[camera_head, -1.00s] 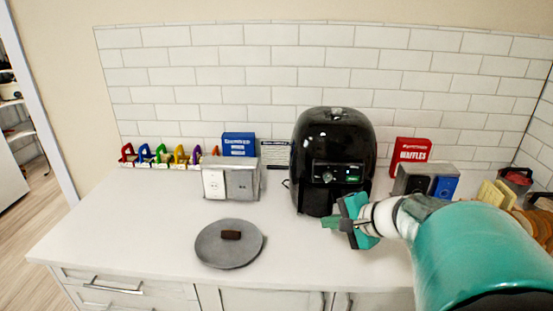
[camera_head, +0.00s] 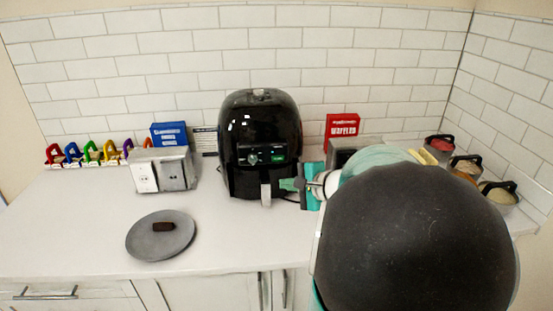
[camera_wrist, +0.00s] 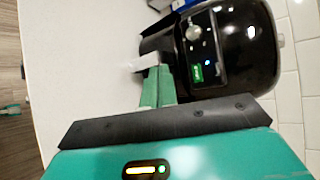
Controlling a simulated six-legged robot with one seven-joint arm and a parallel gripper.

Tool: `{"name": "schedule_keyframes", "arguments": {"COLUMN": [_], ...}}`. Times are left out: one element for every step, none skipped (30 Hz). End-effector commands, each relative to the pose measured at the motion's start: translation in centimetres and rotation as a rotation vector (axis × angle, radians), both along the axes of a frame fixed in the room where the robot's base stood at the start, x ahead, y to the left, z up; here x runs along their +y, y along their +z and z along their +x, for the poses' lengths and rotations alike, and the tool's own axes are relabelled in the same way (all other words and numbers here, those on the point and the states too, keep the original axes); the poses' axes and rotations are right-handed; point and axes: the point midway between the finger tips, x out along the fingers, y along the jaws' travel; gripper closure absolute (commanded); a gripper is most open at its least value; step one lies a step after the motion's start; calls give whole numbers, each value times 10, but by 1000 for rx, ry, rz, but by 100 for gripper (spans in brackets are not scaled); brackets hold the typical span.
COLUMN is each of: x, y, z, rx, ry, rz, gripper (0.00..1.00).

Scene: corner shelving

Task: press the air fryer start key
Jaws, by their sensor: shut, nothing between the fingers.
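The black air fryer (camera_head: 260,120) stands against the tiled wall, with a dark control panel, a round knob (camera_head: 252,159) and a lit green key (camera_head: 278,158). In the wrist view, the air fryer (camera_wrist: 248,50) lies sideways, with the green key (camera_wrist: 197,72) and silver knob (camera_wrist: 193,33) clear. My gripper (camera_head: 284,184) is shut and empty, at the lower right of the fryer's front, below the green key. Its green fingertips (camera_wrist: 158,70) point towards the pale basket handle (camera_wrist: 145,62), beside the panel. I cannot tell whether they touch the fryer.
A red waffles box (camera_head: 341,128) stands right of the fryer. A silver toaster (camera_head: 163,170) and blue box (camera_head: 169,133) stand left. Jars (camera_head: 467,166) stand at far right.

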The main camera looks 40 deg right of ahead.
Motion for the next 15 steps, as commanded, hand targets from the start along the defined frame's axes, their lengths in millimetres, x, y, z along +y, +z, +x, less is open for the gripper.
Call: {"name": "schedule_keyframes", "arguments": {"x": [0,0,0,0,-1,-2,-3,-4,-6,-8,-10,-13,-15,-17,-20], "y": [0,0,0,0,0,0,0,0,-1,-1,-1,-1,-1,-1,-1], "z": [0,0,0,0,1,3,4,6,8,11,13,17,21,24,29], "rx": [0,0,0,0,0,1,1,1,2,2,2,2,2,2,2], "ry": [-1,-1,-1,-1,-1,0,0,0,1,1,1,1,1,2,1], "rz": [0,0,0,0,0,0,0,0,0,0,0,0,0,0,0], "gripper": [100,100,100,100,100,100,100,100,100,100,100,100,100,100,100]}}
